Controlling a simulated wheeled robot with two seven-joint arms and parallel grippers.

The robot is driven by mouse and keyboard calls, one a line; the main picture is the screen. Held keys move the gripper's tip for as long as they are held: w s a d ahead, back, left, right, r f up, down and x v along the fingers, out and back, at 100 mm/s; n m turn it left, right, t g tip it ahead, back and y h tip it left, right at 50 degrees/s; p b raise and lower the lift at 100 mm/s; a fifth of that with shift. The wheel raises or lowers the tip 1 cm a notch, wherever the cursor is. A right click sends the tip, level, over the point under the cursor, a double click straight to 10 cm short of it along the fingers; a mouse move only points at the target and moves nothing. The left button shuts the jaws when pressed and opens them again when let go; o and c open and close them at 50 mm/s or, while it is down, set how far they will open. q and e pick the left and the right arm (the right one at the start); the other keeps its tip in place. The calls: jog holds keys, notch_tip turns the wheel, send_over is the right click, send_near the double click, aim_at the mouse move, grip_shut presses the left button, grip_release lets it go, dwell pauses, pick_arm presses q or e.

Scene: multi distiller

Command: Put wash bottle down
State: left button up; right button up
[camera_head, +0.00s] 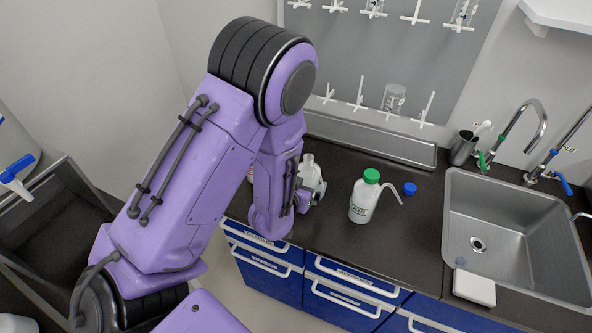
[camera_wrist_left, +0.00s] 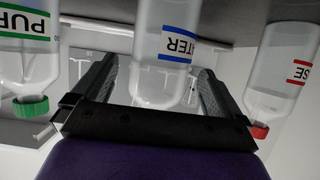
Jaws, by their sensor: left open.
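The wash bottle with a blue label (camera_wrist_left: 180,42) is between the fingers of my left gripper (camera_wrist_left: 158,72). In the head view the bottle (camera_head: 309,172) is whitish, upright and without a cap, and it appears to stand on the dark counter. My left gripper (camera_head: 312,196) is open around it, one finger on each side. The arm hides part of the bottle. A blue cap (camera_head: 409,188) lies on the counter to the right. My right gripper is not in view.
A green-capped wash bottle (camera_head: 361,204) with a bent spout stands to the right. A red-capped bottle (camera_wrist_left: 285,82) is on the gripper's other side. A sink (camera_head: 515,232) is at right, with a drying rack (camera_head: 375,65) behind.

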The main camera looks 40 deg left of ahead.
pick_arm(q)
jog(key=p+v, duration=0.7)
jog(key=v, duration=0.2)
jog(key=s+f+n+g, duration=0.4)
jog(key=s+f+g, duration=0.5)
jog(key=s+f, duration=0.8)
jog(key=shift+s+a+g, duration=0.3)
jog(key=shift+s+a, duration=0.05)
jog(key=shift+s, duration=0.85)
notch_tip(320, 180, down, 13)
jog(key=b, duration=1.3)
